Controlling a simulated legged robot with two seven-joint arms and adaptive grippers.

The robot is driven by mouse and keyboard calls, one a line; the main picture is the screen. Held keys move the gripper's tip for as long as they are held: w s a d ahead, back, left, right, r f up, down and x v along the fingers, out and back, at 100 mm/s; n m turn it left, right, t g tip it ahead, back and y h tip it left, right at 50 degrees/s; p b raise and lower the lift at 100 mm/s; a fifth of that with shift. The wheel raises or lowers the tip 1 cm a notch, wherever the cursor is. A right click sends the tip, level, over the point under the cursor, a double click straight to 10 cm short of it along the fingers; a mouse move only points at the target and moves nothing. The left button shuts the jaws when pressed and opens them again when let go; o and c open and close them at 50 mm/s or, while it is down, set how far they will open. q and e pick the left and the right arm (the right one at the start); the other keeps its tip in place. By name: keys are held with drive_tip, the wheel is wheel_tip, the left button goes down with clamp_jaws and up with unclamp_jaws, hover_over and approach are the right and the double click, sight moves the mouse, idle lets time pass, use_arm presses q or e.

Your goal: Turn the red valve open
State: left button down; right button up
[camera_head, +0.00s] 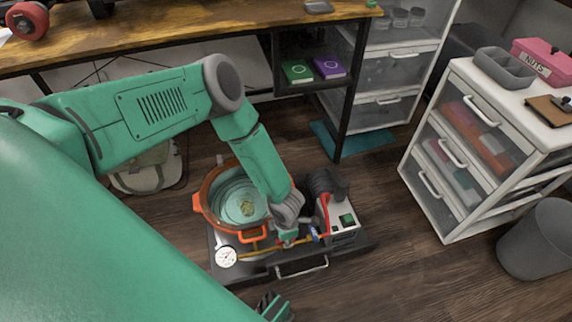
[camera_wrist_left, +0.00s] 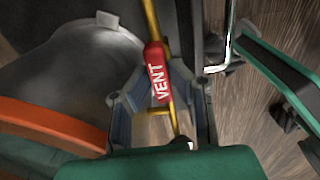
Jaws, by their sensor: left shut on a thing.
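The red valve handle (camera_wrist_left: 156,72), marked "VENT", sits on a thin yellow pipe (camera_wrist_left: 151,18) in the left wrist view. My left gripper (camera_wrist_left: 160,97) has one finger on each side of the handle and is shut on it. In the head view my left gripper (camera_head: 288,238) reaches down to the yellow pipe (camera_head: 262,252) at the front of the machine, and it hides most of the handle there. My right gripper (camera_head: 274,307) shows only in part at the bottom edge of the head view. Whether its fingers are open cannot be told.
An orange-rimmed pot (camera_head: 205,212) stands left of my left gripper, with a round gauge (camera_head: 226,257) in front. The base has a front handle (camera_head: 302,268).

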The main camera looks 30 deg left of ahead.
use_arm(q)
drive_tip(key=shift+w+d, duration=0.1)
drive_tip(key=shift+w, duration=0.05)
drive_tip(key=c, duration=1.5)
unclamp_jaws()
wheel_tip(320, 180, up, 12)
drive_tip(key=shift+f, duration=0.1)
